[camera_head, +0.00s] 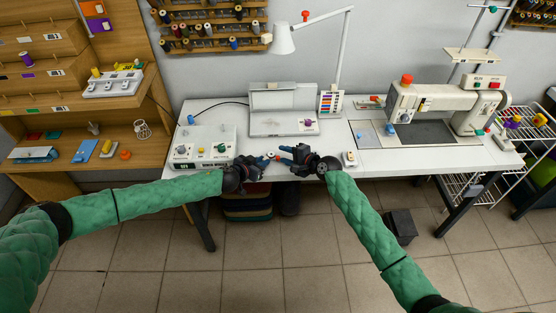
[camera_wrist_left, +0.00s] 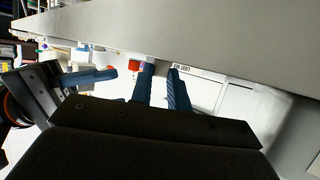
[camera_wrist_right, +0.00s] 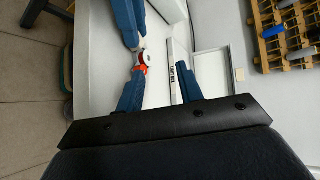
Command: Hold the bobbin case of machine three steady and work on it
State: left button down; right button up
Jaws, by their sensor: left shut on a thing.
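A small white and orange-red piece, apparently the bobbin case (camera_wrist_right: 141,58), sits at the fingertips of my left gripper (camera_head: 262,160). My left gripper is shut on it just over the front edge of the white table. My right gripper (camera_head: 289,154) faces it from the right. Its dark blue fingers are apart in the right wrist view (camera_wrist_right: 160,85), and one fingertip is close to or touching the orange-red part; I cannot tell which. The left fingers (camera_wrist_left: 162,75) also show in the left wrist view. A cream sewing machine (camera_head: 430,103) stands on the right of the table; its number is unreadable.
A white control box (camera_head: 203,147) stands behind my left gripper. An open white case (camera_head: 284,112) and a lamp (camera_head: 285,40) stand behind both grippers. A small white device (camera_head: 349,159) lies right of my right gripper. A wooden shelf bench (camera_head: 85,130) is at left.

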aim_at(283, 164)
jog(key=n, duration=0.4)
jog(key=shift+w+a+r+n, duration=0.1)
jog(key=shift+w+a+n, duration=0.2)
jog(key=shift+a, duration=0.1)
jog(key=n, duration=0.3)
jog(key=shift+w+a+r, duration=0.1)
jog(key=shift+w+a, duration=0.05)
jog(key=shift+a, duration=0.05)
jog(key=n, duration=0.6)
jog(key=shift+w+a+t, duration=0.3)
jog(key=shift+a+t, duration=0.05)
jog(key=shift+t, duration=0.05)
jog(key=f+n, duration=0.1)
jog(key=n, duration=0.1)
jog(key=shift+n, duration=0.3)
jog(key=f+n, duration=0.1)
jog(key=n, duration=0.1)
jog(key=d+f+n+g, duration=0.1)
jog(key=f+n, duration=0.1)
jog(key=shift+s+g, duration=0.15)
jog(key=shift+g, duration=0.15)
jog(key=shift+r, duration=0.1)
grip_shut()
